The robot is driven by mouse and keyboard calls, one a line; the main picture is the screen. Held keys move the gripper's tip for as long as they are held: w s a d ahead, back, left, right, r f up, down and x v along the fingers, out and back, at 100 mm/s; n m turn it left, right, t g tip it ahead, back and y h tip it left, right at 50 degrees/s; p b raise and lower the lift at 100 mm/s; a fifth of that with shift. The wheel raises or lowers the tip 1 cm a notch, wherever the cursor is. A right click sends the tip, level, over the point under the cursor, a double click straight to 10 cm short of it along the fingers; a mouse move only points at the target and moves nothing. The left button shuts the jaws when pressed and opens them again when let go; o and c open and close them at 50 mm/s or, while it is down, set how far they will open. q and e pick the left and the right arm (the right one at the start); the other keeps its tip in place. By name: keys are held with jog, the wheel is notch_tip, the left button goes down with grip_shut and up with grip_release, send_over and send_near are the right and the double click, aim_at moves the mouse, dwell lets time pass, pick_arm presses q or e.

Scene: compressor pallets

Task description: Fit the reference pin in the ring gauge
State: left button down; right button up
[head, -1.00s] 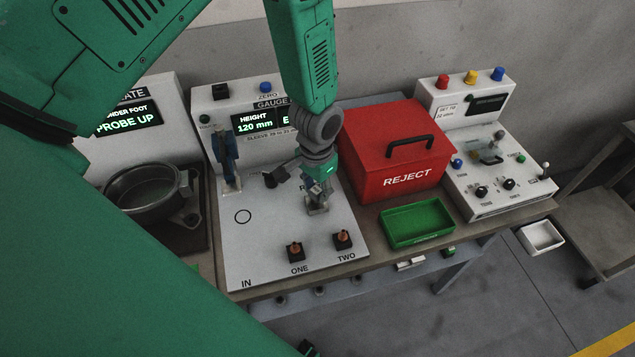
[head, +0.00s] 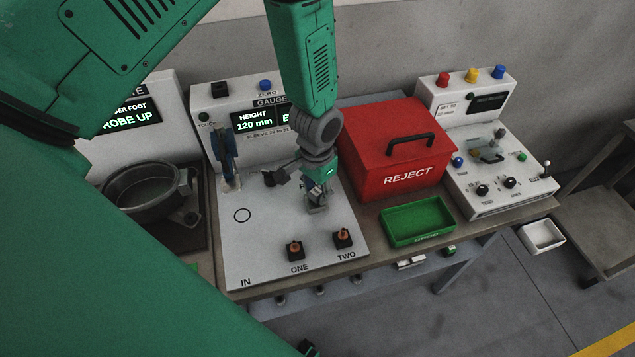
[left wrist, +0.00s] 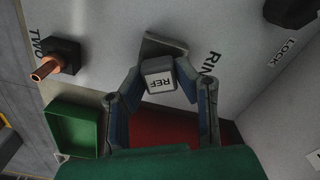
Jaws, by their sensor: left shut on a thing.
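The reference pin (left wrist: 162,80) has a pale square top marked REF in the left wrist view. My left gripper (left wrist: 165,88) is shut on it, with a finger on each side. A grey metal block (left wrist: 165,45), perhaps the ring gauge, shows just beyond the pin, beside the partly hidden RING label. In the head view my left gripper (head: 317,188) points down at the right part of the white gauge plate (head: 265,255), over a small metal piece (head: 317,208). Whether the pin is inside a bore is hidden. My right gripper is not in view.
Copper-tipped posts ONE (head: 294,250) and TWO (head: 342,238) stand at the plate's front. The red REJECT box (head: 370,165) and green tray (head: 418,222) are close on the right. A gauge tower (head: 222,105) with blue probe (head: 228,155) stands behind left.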

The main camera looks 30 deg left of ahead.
aim_at(316, 191)
pick_arm(q)
jog(key=shift+f, duration=0.5)
jog(key=c, duration=1.2)
grip_release()
jog(key=shift+o, duration=0.2)
jog(key=shift+r, duration=0.1)
jog(key=shift+r, duration=0.15)
notch_tip(316, 191, up, 12)
jog(key=shift+f, duration=0.25)
jog(key=shift+f, duration=0.1)
